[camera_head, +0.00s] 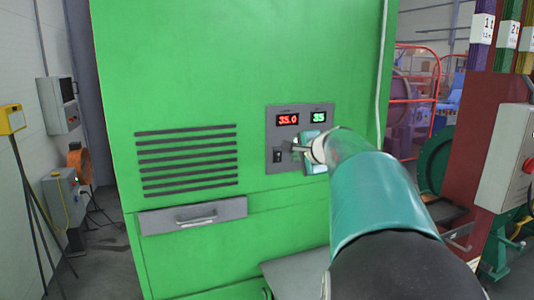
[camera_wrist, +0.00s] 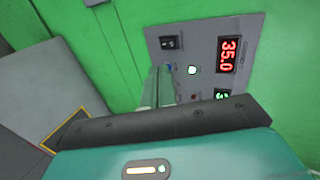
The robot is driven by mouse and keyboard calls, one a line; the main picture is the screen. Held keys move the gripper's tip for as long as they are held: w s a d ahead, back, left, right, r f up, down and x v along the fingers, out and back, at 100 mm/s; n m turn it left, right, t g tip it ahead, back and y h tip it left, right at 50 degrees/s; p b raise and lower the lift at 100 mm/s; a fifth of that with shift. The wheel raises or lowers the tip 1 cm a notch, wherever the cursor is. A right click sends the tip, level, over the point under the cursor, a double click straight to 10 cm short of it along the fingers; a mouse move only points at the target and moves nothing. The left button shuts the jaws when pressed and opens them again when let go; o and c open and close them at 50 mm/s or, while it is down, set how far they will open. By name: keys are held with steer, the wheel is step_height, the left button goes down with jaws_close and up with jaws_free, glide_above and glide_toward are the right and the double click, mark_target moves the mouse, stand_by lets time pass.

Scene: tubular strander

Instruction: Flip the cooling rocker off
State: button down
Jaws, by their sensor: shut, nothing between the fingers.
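The grey control panel (camera_head: 300,108) is set in the front of the green cabinet. Its black rocker (camera_head: 278,156) sits at the panel's lower left; it also shows in the wrist view (camera_wrist: 171,43), upper middle. I cannot tell for sure which side of the rocker is pressed in. My gripper (camera_head: 297,148) is shut and empty, in front of the panel just right of the rocker. In the wrist view its fingers (camera_wrist: 160,75) point at the panel beside the rocker, with a visible gap to it. My arm and hand cover the panel's lower right.
The panel has a red display (camera_head: 287,119) reading 35.0 and a green display (camera_head: 319,117). A lit round indicator (camera_wrist: 193,70) is near my fingers. A drawer handle (camera_head: 196,219) and vent slots (camera_head: 187,160) are to the left. A grey control box (camera_head: 507,155) stands at right.

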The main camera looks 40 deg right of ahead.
glide_toward(278, 154)
step_height(278, 154, down, 4)
steer(key=w, duration=0.2)
steer(key=shift+w+d+r, duration=0.25)
steer(key=shift+w, duration=0.3)
steer(key=shift+w+d+r, duration=0.2)
steer(key=shift+w+d, duration=0.05)
steer(key=shift+w, duration=0.35)
steer(key=shift+w+d+r, duration=0.1)
steer(key=shift+w+d, duration=0.15)
steer(key=shift+w, duration=0.4)
